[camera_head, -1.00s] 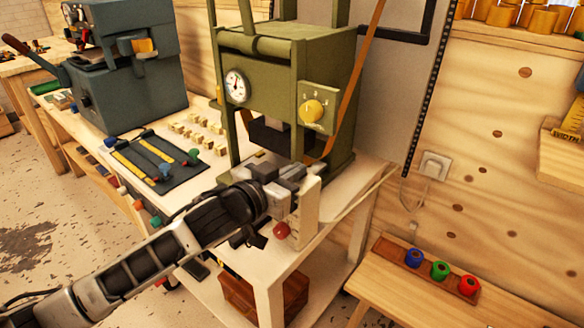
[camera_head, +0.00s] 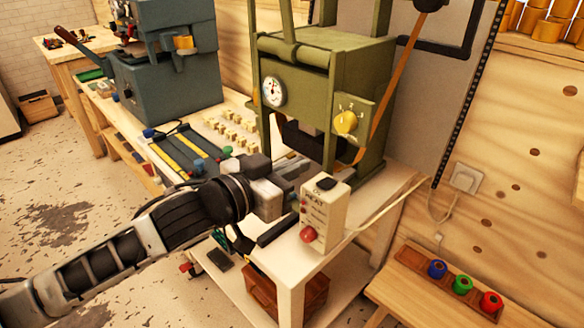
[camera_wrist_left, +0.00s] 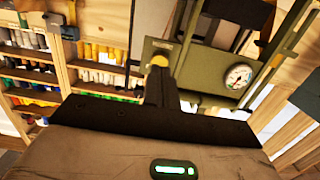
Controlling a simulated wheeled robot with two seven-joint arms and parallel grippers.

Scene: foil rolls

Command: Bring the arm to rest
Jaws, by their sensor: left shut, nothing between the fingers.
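My left arm comes in from the left in the head view. Its gripper (camera_head: 300,168) is shut with nothing between the fingers. It hovers over the white bench, in front of the green press (camera_head: 325,95) and beside a cream control box (camera_head: 324,210) with a red knob. In the left wrist view the shut dark fingers (camera_wrist_left: 160,85) point toward the press's panel with a yellow knob and a dial gauge. My right gripper is not in view.
A blue-grey machine (camera_head: 165,75) stands on the bench behind left. Small wooden blocks (camera_head: 232,130) and a dark tool mat (camera_head: 185,150) lie between. A low shelf at right holds blue, green and red rolls (camera_head: 462,285). Open floor is at left.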

